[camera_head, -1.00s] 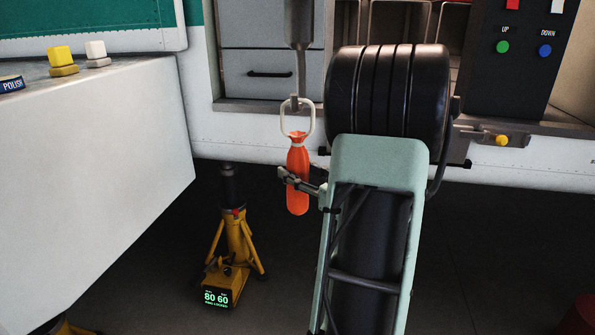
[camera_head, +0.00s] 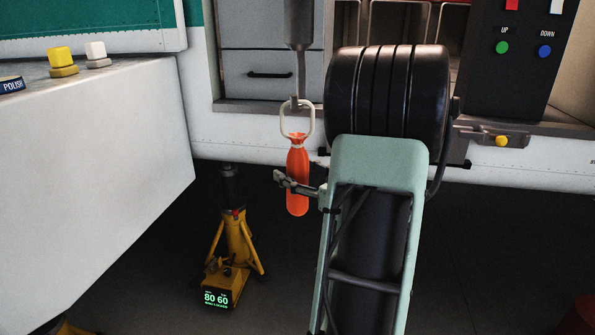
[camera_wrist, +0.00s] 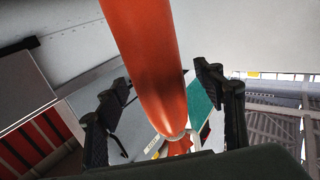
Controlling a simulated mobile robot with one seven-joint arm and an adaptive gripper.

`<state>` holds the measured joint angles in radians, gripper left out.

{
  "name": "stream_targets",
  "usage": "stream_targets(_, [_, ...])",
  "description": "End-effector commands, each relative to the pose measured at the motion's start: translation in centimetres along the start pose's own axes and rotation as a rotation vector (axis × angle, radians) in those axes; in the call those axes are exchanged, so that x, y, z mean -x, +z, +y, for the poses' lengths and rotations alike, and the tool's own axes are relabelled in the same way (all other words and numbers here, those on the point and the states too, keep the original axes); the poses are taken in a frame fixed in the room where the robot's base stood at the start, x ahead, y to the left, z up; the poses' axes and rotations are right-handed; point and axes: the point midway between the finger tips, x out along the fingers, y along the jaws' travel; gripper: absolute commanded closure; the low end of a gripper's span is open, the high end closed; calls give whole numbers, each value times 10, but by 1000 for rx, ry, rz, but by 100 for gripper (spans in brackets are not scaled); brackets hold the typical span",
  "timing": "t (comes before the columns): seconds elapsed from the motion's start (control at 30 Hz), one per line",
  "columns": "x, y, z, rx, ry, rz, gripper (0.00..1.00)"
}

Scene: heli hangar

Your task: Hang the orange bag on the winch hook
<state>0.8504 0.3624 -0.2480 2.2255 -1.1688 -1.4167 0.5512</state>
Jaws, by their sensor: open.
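The orange bag (camera_head: 298,185) hangs upright below the winch hook (camera_head: 294,103), with its pale loop (camera_head: 311,120) at the hook's lower end. The exact seating of the loop on the hook is too small to tell. My gripper (camera_head: 297,186) is at the middle of the bag. In the wrist view the orange bag (camera_wrist: 150,65) passes between the two black fingers of my gripper (camera_wrist: 165,105), which stand apart with visible gaps on both sides. Part of my gripper is hidden behind my arm in the head view.
A yellow jack stand (camera_head: 236,250) stands on the floor at lower left of the bag. A white-sided bench (camera_head: 110,170) with yellow and white buttons is at left. A control panel (camera_head: 515,60) with UP and DOWN buttons is at upper right.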

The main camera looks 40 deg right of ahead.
Motion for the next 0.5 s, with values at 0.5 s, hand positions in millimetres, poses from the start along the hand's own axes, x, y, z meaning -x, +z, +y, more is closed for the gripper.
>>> stream_targets(0.5, [76, 0, 2, 0, 5, 2, 38])
